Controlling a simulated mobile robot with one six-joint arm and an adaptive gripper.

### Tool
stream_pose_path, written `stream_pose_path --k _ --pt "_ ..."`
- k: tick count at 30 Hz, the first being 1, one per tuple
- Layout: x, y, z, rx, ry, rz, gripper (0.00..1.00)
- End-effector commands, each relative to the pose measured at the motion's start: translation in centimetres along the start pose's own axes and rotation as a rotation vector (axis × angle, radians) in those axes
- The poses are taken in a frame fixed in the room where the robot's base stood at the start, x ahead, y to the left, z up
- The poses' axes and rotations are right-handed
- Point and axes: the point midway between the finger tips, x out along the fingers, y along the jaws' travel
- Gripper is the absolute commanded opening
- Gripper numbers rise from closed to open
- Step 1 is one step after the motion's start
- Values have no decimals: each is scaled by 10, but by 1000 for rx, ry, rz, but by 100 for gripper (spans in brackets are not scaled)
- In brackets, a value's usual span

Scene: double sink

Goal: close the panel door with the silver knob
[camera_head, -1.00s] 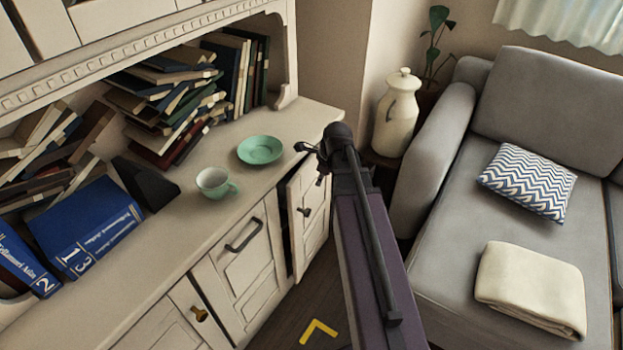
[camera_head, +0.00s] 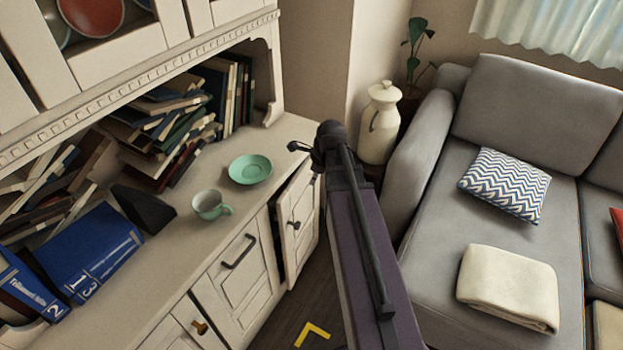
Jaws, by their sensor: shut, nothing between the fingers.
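The white panel door (camera_head: 302,221) at the right end of the cabinet front stands ajar, with a dark gap along its left edge. A small knob (camera_head: 293,224) sits on it; it looks dark here, and I cannot make out a silver finish. My gripper (camera_head: 298,147) is small and partly hidden by my arm, just above the top of this door near the counter's right end. It looks shut and empty. I cannot tell whether it touches the door.
Beside the ajar door is a front with a dark bar handle (camera_head: 238,252), then one with a brass knob (camera_head: 199,327). A green saucer (camera_head: 250,170), a cup (camera_head: 210,205) and books (camera_head: 90,250) stand on the counter. A grey sofa (camera_head: 430,200) and white jug (camera_head: 380,125) are right.

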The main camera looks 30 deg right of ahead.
Motion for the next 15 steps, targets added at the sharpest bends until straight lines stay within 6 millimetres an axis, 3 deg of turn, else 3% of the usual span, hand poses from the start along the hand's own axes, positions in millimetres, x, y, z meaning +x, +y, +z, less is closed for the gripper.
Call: stream_pose_path --k 6,15 --pt "-14 1 1 -1 0 0 0" --pt "-16 1 1 -1 0 0 0"
